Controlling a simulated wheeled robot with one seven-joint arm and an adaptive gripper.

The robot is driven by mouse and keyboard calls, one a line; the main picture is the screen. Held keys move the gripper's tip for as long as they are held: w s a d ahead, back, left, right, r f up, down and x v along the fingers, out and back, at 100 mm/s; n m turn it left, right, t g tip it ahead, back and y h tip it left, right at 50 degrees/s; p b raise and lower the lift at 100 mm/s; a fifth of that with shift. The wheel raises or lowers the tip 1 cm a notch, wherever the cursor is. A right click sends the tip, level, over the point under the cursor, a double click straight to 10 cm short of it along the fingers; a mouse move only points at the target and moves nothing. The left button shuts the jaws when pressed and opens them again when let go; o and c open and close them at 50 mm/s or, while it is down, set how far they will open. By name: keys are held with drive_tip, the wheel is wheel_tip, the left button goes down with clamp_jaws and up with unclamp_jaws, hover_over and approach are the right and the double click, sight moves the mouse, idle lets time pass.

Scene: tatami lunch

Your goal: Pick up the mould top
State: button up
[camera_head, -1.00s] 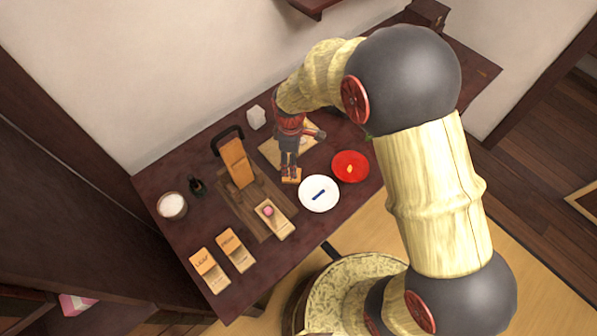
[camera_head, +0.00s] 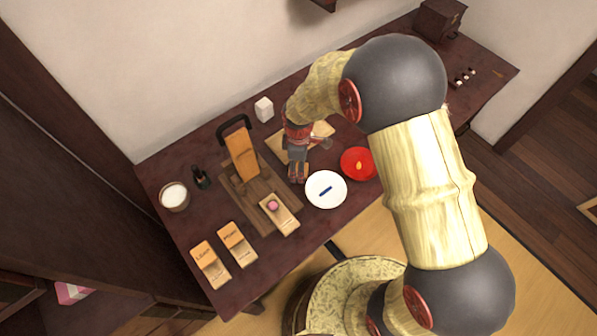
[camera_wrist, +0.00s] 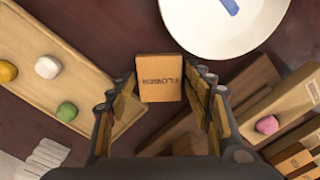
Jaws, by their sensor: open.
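The mould top is taken to be the small orange wooden block marked FLOWER (camera_wrist: 160,78) in the wrist view. It lies on the dark table between the sweets board and the white plate. My gripper (camera_wrist: 162,88) is open, with one finger on each side of the block; whether either touches it cannot be told. In the head view my gripper (camera_head: 298,179) reaches down to the table left of the white plate and hides most of the block. A pale mould base (camera_head: 285,218) holding a pink ball (camera_head: 272,205) stands to the lower left.
The white plate (camera_head: 314,200) with a blue stick and a red bowl (camera_head: 346,172) stand close right. The sweets board (camera_wrist: 30,35) lies beside my gripper. LEAF (camera_head: 203,255) and MOON (camera_head: 231,235) moulds stand front left.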

drive_tip(key=c, duration=0.8)
drive_tip(key=shift+c, duration=0.3)
drive_tip(key=shift+r, duration=0.15)
